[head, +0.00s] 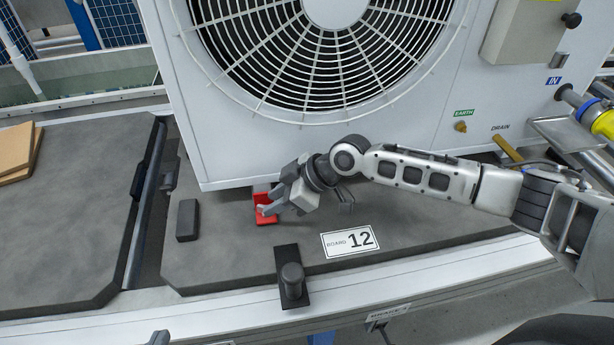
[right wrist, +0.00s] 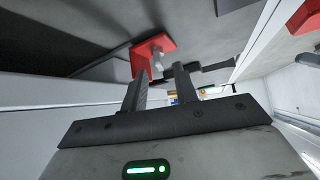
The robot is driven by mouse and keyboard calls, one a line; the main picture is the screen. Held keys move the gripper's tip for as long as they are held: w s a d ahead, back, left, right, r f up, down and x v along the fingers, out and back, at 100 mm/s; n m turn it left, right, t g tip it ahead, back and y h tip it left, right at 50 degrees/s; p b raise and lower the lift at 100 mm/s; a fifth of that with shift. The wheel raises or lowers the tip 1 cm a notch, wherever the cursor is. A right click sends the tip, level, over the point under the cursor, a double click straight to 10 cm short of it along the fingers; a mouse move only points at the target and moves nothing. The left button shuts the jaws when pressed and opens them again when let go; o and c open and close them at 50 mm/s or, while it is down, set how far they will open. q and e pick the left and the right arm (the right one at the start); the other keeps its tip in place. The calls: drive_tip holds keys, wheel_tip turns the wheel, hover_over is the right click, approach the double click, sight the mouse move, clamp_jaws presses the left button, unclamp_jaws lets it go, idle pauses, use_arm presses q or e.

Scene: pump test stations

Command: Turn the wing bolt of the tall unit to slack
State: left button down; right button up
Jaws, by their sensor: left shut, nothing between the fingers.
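A large white fan unit (head: 225,150) stands on the dark grey board. At its near left foot is a red bracket (head: 264,217), also in the right wrist view (right wrist: 166,47). A pale wing bolt (right wrist: 158,66) sits at this bracket. My right gripper (head: 268,205) reaches in from the right, its fingertips at the bracket. In the right wrist view its fingers (right wrist: 161,72) are apart, with the wing bolt just beyond and between the tips; I cannot tell if they touch it.
A black block (head: 187,220) lies left of the bracket. A black post clamp (head: 292,275) stands at the board's front edge, beside a "BOARD 12" label (head: 349,241). Another grey board (head: 70,220) lies left across a gap. Pipes and a drain fitting (head: 506,149) stand right.

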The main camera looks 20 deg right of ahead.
drive_tip(key=v, duration=1.3)
drive_tip(key=shift+p, duration=0.45)
